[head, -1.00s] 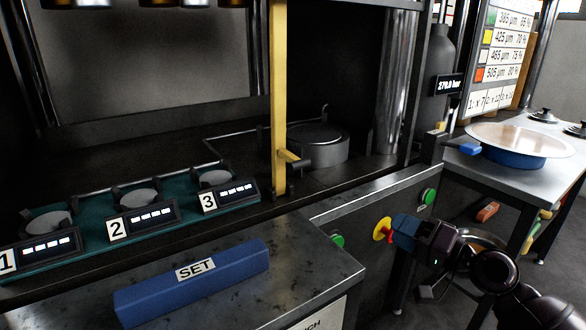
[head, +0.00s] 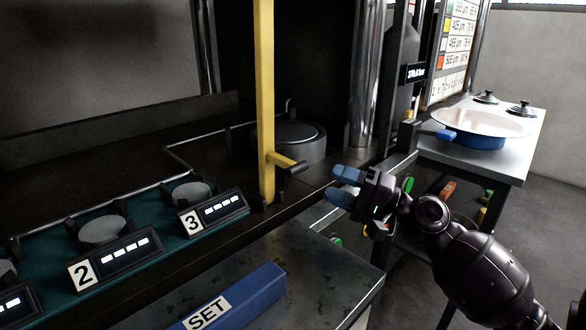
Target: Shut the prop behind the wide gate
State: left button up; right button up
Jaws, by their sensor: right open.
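A tall yellow bar (head: 264,100) stands upright at the front of the dark press opening. A short yellow peg with a black-tipped handle (head: 292,168) sticks out to the right near its foot. I cannot tell for certain whether this bar is the prop or part of the wide gate. My right gripper (head: 332,184) has blue fingers spread apart with nothing between them. It points left, a little to the right of the handle and apart from it in the picture. My left gripper is not in view.
A round metal pot (head: 300,146) sits behind the bar. Numbered stations with dark displays (head: 212,212) line the left. A blue SET block (head: 240,300) lies on the front bench. A wide pan (head: 480,138) stands on the right table (head: 512,160). Green buttons sit behind my right wrist.

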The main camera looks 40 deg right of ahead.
aim_at(301, 171)
jog(key=x, duration=0.8)
jog(key=shift+s+r+p, duration=0.1)
jog(key=shift+p, duration=0.3)
jog(key=shift+w+a, duration=0.25)
jog(key=shift+w, duration=0.2)
jog(key=shift+c, duration=0.4)
grip_shut()
